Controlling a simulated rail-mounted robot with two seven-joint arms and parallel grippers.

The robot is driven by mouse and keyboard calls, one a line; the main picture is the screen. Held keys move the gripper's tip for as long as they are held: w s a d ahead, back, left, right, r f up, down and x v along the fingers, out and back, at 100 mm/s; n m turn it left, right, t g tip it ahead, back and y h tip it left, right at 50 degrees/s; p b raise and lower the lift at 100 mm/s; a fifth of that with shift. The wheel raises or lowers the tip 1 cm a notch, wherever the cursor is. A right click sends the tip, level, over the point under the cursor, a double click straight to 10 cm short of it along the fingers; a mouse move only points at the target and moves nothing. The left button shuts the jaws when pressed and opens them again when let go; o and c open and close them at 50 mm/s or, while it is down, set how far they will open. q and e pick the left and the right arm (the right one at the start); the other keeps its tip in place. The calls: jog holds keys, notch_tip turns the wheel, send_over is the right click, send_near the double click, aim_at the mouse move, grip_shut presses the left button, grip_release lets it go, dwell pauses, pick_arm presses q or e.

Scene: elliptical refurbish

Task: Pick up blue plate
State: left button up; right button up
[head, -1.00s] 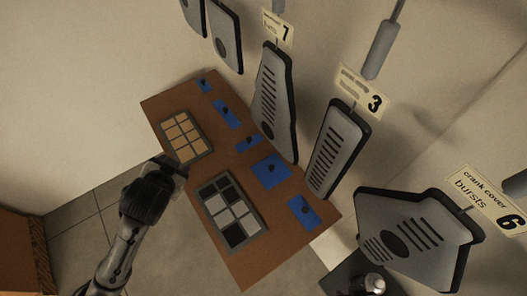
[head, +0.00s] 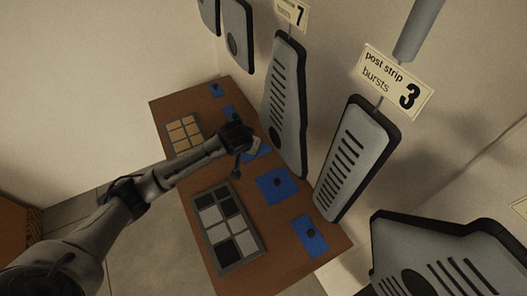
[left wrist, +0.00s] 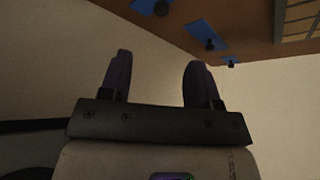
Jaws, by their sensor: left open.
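Several blue plates with dark round knobs lie in a row along the wall side of the brown table. In the head view they include a far plate (head: 216,91), a large middle plate (head: 271,192) and a near plate (head: 318,245). Another blue plate (head: 262,154) is partly hidden by my left gripper (head: 251,145), which is over the table's back part. In the left wrist view, my left gripper (left wrist: 157,80) is open with nothing between its fingers; blue plates (left wrist: 202,30) show beyond the fingers near the top. My right gripper is not in view.
A tray with tan squares (head: 171,140) and a tray with black and white squares (head: 196,232) lie on the brown table (head: 285,275). Tall grey slotted panels (head: 352,155) stand along the right side, close to the plates. A sign (head: 397,82) reads "post strip bursts 3".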

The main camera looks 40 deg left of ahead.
pick_arm(q)
jog(key=n, duration=0.1)
jog(key=b, duration=0.2)
send_near(266, 148)
jog(key=shift+s+a+f, duration=0.15)
jog(key=shift+s+a, duration=0.9)
jog(key=b+x, duration=0.1)
jog(key=x, duration=0.3)
jog(key=shift+a+f+b, duration=0.15)
jog(key=shift+a+b, duration=0.1)
jog(key=shift+b, duration=0.15)
jog(key=shift+w+f, duration=0.25)
jog(key=shift+f, duration=0.1)
jog(key=c, duration=0.8)
jog(key=shift+r, duration=0.15)
jog(key=shift+c, duration=0.2)
